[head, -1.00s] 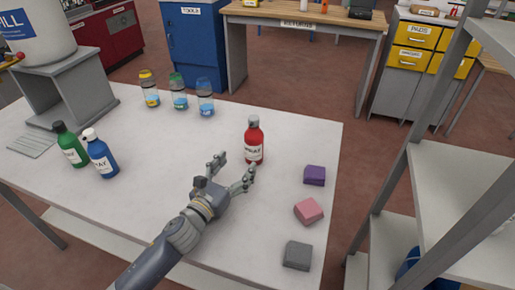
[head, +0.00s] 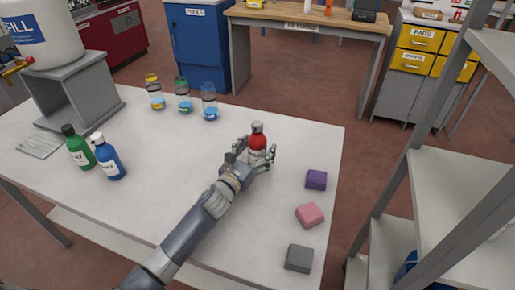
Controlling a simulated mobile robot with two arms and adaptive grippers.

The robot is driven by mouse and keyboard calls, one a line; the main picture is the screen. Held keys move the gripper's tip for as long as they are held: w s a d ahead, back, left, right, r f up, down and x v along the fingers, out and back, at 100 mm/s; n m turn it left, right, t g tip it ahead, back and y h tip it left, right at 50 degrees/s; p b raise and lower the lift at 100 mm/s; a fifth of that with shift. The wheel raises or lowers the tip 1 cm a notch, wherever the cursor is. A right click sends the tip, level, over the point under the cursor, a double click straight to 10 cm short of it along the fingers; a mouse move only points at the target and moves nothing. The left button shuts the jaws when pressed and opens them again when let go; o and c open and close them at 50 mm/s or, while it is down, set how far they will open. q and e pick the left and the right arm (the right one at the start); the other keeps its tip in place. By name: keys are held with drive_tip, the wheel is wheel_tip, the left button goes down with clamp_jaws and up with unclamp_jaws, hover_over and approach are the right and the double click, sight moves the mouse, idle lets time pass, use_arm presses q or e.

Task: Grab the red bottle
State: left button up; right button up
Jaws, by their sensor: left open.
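The red bottle (head: 257,137) with a grey cap stands upright on the white table (head: 180,185), right of the middle. My left gripper (head: 256,154) is open, with its fingers on both sides of the bottle's lower body. The fingers and hand hide the bottle's lower part and label, and I cannot tell whether they touch it. My right gripper is not in view.
A green bottle (head: 78,148) and a blue bottle (head: 109,158) stand at left. Several jars, one of them blue-lidded (head: 210,103), stand at the back. Purple (head: 316,180), pink (head: 310,215) and grey (head: 299,258) blocks lie along the right edge. A metal shelf (head: 450,190) stands at right.

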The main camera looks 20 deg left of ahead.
use_arm(q)
drive_tip(key=c, duration=1.4)
drive_tip(key=shift+w+r, duration=0.1)
drive_tip(key=shift+r, duration=0.05)
drive_tip(key=shift+c, duration=0.9)
